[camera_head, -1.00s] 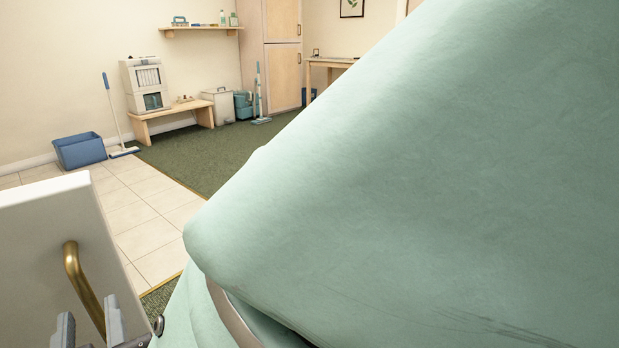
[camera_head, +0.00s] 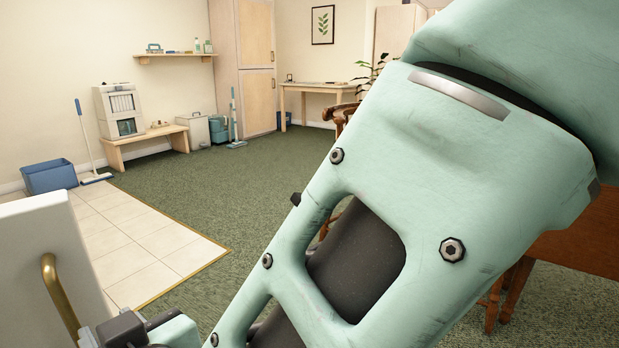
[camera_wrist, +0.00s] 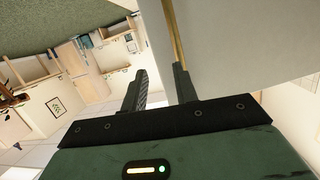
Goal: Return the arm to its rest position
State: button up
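My gripper (camera_wrist: 158,85) shows in the wrist view with its two dark fingers apart and nothing between them. In the head view it is partly cut off at the bottom left corner, beside a white panel (camera_head: 50,245) with a brass handle (camera_head: 60,295). The handle also shows in the wrist view (camera_wrist: 173,32), just beyond the fingertips; I cannot tell whether the right finger touches it. My mint green arm fills the right and lower middle of the head view and hides much of the room there.
A wooden table (camera_head: 580,240) stands behind my arm at the right. A blue bin (camera_head: 48,177), a mop (camera_head: 88,145) and a wooden bench (camera_head: 146,146) are along the far left wall. The green carpet (camera_head: 215,190) in the middle is clear.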

jog(key=s+d+f+m+g+h, duration=0.1)
jog(key=d+f+g+h, duration=0.2)
jog(key=d, duration=0.9)
jog(key=s+d+f+m+g+h, duration=0.1)
jog(key=d+g+h, duration=0.3)
jog(key=d, duration=0.8)
jog(key=s+d+f+g+h, duration=0.15)
jog(key=d+h, duration=0.25)
jog(key=d, duration=0.9)
notch_tip(320, 180, up, 34)
jog(key=p, duration=3.4)
jog(key=shift+r+g+h, duration=0.15)
jog(key=shift+g+h, duration=0.15)
jog(key=shift+g, duration=0.05)
jog(key=shift+w+a, duration=0.1)
